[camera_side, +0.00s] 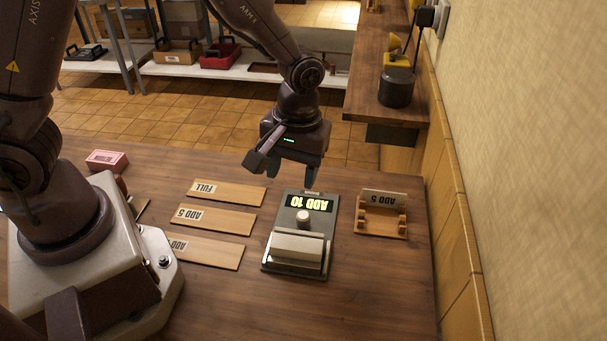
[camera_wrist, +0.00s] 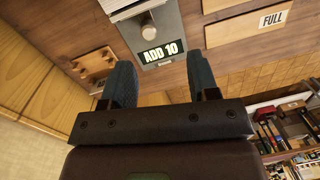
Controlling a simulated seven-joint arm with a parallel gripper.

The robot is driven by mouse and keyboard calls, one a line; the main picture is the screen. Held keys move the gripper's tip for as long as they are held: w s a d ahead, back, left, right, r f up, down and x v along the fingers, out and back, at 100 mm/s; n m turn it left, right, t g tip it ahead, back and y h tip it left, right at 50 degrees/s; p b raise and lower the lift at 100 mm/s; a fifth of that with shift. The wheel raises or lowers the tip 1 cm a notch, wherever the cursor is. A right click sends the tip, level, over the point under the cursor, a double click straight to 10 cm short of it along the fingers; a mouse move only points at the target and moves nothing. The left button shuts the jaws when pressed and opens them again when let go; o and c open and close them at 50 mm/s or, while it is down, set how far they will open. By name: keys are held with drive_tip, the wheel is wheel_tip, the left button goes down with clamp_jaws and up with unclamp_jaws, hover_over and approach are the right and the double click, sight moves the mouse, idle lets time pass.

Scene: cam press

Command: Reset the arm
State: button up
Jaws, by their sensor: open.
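The press (camera_side: 297,235) is a flat grey device with a lit display reading ADD 10 (camera_side: 309,203), a round pale knob (camera_side: 303,217) and a wide pale block. It lies on the wooden table. The display reads upside down in the side view and upright in the wrist view (camera_wrist: 163,53). My gripper (camera_wrist: 163,80) is open and empty, its two dark fingers apart. In the side view it hangs above the far end of the press, near the display, apart from the knob. Whether its fingertips touch anything is not clear.
Wooden plates marked FULL (camera_side: 228,193), ADD 5 (camera_side: 215,219) and ADD (camera_side: 207,252) lie left of the press. A wooden rack (camera_side: 381,225) holding an ADD 5 card stands right. A pink box (camera_side: 107,160) sits near my base. The wall (camera_side: 530,130) is at right.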

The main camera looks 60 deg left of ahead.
drive_tip(key=s+a+r+m+t, duration=0.3)
drive_tip(key=s+r, duration=0.3)
drive_tip(key=r, duration=0.4)
drive_tip(key=s+a+r+m+t, duration=0.3)
drive_tip(key=s+r, duration=0.4)
drive_tip(key=r, duration=0.3)
drive_tip(key=shift+a+r+m+t, duration=0.15)
drive_tip(key=shift+a+m+t, duration=0.15)
drive_tip(key=shift+a+m, duration=0.4)
drive_tip(key=shift+s, duration=0.1)
drive_tip(key=shift+c, duration=0.3)
